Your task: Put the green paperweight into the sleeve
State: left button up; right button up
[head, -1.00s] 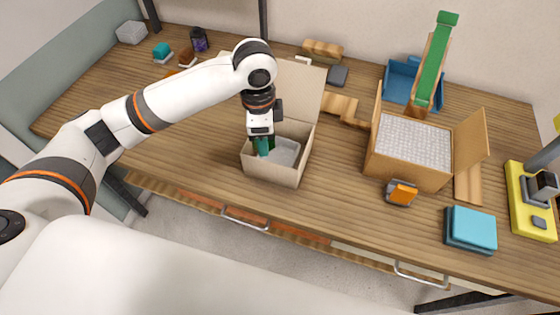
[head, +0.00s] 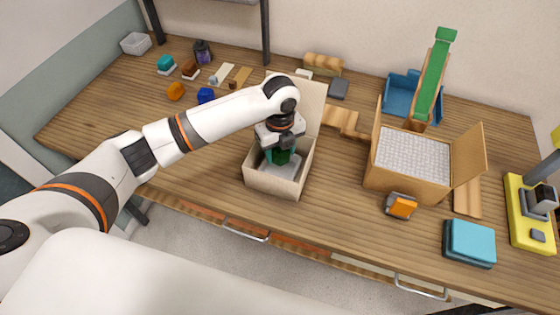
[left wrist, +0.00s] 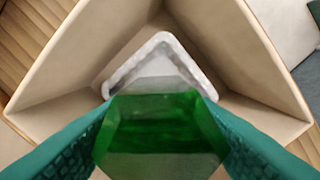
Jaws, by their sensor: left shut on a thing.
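The green paperweight (head: 283,157) is a clear, faceted dark green block; it also shows in the left wrist view (left wrist: 160,125). My left gripper (head: 281,156) is shut on it, with teal fingers on either side. The gripper points down into the open cardboard box (head: 270,184). A grey insert with a pale raised rim, which looks like the sleeve (left wrist: 157,48), lies inside this box, partly hidden behind the paperweight. I cannot tell whether the paperweight touches it. My right gripper is not in view.
The box's raised flap (head: 309,97) stands behind the gripper. A larger box with white padding (head: 412,155) stands to the right. An orange-topped item (head: 402,207) and blue pads (head: 470,242) lie near the front edge.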

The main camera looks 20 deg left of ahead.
aim_at(280, 170)
pick_arm(q)
notch_tip(280, 170, down, 5)
jog(key=shift+r+p, duration=0.2)
jog(key=shift+p, duration=0.2)
jog(key=shift+f, duration=0.3)
jog(key=shift+f, duration=0.1)
jog(key=shift+f, duration=0.25)
jog(key=o, duration=1)
jog(key=shift+r, duration=0.35)
notch_tip(280, 170, up, 12)
jog(key=shift+b, duration=0.85)
